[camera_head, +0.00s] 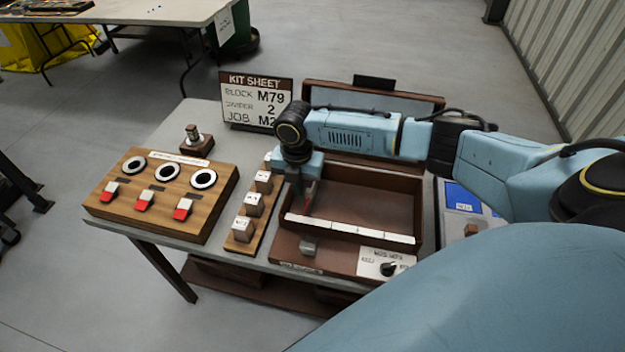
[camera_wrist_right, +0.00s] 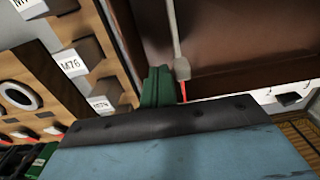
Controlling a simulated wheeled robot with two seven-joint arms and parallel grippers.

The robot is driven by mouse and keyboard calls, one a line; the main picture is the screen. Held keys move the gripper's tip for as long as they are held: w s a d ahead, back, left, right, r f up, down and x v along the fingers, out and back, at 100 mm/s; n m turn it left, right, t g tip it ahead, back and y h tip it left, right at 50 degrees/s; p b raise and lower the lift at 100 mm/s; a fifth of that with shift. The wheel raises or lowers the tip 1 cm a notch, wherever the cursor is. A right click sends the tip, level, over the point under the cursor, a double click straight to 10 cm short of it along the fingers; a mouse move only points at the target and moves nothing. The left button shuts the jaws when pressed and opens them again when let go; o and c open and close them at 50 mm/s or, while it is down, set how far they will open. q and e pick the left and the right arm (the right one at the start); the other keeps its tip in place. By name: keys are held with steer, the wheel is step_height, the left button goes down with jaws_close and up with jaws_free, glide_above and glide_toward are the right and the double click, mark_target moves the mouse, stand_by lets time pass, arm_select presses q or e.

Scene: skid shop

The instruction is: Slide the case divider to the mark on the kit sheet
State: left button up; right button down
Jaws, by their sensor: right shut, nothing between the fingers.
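The kit sheet (camera_head: 257,102) stands at the back of the table and reads block M79, divider 2; its job line is partly covered by my arm. The open brown case (camera_head: 375,190) has a white marked strip (camera_head: 350,229) along its front wall. The divider shows in the right wrist view as a thin grey bar with a grey knob (camera_wrist_right: 182,68) and a red tip; in the head view its red part (camera_head: 309,194) is near the case's left end. My right gripper (camera_head: 296,186) is shut and empty, its green fingers (camera_wrist_right: 157,88) just left of the knob; contact cannot be told. My left gripper is out of view.
A rack of labelled blocks (camera_head: 254,205) stands close to the case's left side. Further left is a wooden panel (camera_head: 160,190) with red switches and round rings. The case interior right of the divider is clear.

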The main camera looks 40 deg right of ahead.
steer(key=shift+f, duration=0.65)
steer(key=shift+s+d+r+p, duration=0.1)
steer(key=shift+s+d+p, duration=0.3)
steer(key=shift+s, duration=0.05)
steer(key=shift+s+d+p, duration=0.75)
steer(key=shift+s+p, duration=0.15)
steer(key=shift+s+d+p, duration=0.85)
steer(key=shift+s+p, duration=0.15)
steer(key=shift+p, duration=0.05)
steer(key=shift+s+d, duration=0.3)
steer(key=shift+s+d+p, duration=0.1)
steer(key=shift+p, duration=0.25)
